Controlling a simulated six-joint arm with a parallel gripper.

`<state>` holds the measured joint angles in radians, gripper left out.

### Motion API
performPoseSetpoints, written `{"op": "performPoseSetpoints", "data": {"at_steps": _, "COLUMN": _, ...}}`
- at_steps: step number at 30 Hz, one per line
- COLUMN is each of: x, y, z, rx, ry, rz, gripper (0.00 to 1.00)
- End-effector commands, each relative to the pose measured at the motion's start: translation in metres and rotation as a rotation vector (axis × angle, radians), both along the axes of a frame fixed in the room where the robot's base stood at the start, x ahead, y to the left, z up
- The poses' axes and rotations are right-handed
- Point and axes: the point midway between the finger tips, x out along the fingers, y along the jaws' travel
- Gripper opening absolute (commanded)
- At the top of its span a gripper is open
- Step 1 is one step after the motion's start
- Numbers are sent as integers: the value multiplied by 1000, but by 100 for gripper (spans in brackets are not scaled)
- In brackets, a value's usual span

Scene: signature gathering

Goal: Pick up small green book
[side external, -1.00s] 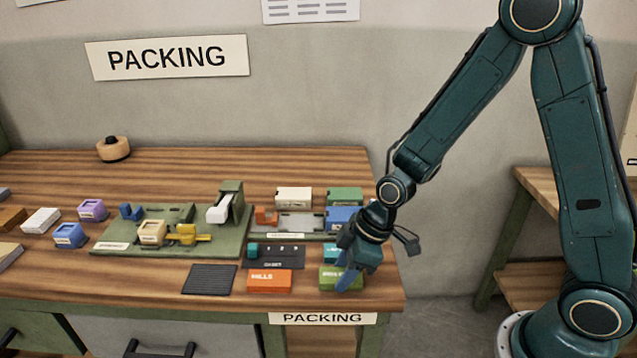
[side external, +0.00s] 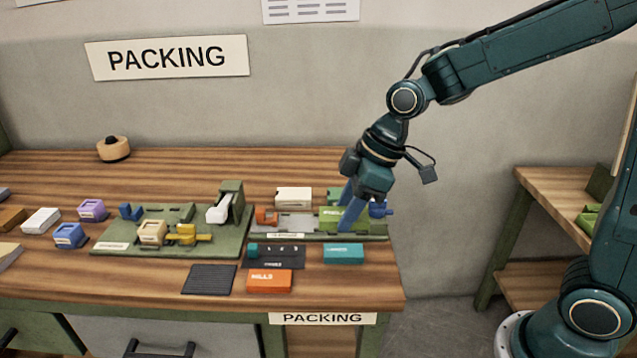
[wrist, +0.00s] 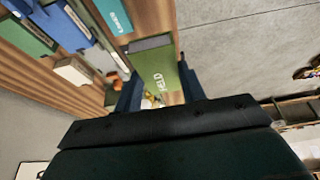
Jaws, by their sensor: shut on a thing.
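The small green book (side external: 331,214) with pale lettering is held in my gripper (side external: 352,218) between its blue fingers. In the side view it appears in front of the grey tray at the right of the bench, raised off the wood. In the wrist view the green book (wrist: 158,72) sits between the two fingers (wrist: 160,92), its lettered cover facing the camera. The fingers partly cover the book, and my gripper hides part of the tray behind.
A teal book (side external: 343,253) and an orange book (side external: 269,281) lie near the front edge. A white block (side external: 293,197) and another green book (side external: 335,196) stand at the back.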

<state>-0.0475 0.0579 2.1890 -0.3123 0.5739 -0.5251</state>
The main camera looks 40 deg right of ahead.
Motion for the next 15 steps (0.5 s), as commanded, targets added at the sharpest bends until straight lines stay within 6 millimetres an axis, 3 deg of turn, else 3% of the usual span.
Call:
{"op": "performPoseSetpoints", "data": {"at_steps": 6, "x": 0, "y": 0, "z": 32, "rx": 0, "ry": -3, "rz": 0, "gripper": 18}}
{"op": "performPoseSetpoints", "data": {"at_steps": 15, "x": 0, "y": 0, "z": 46, "rx": 0, "ry": 1, "rz": -1, "gripper": 18}}
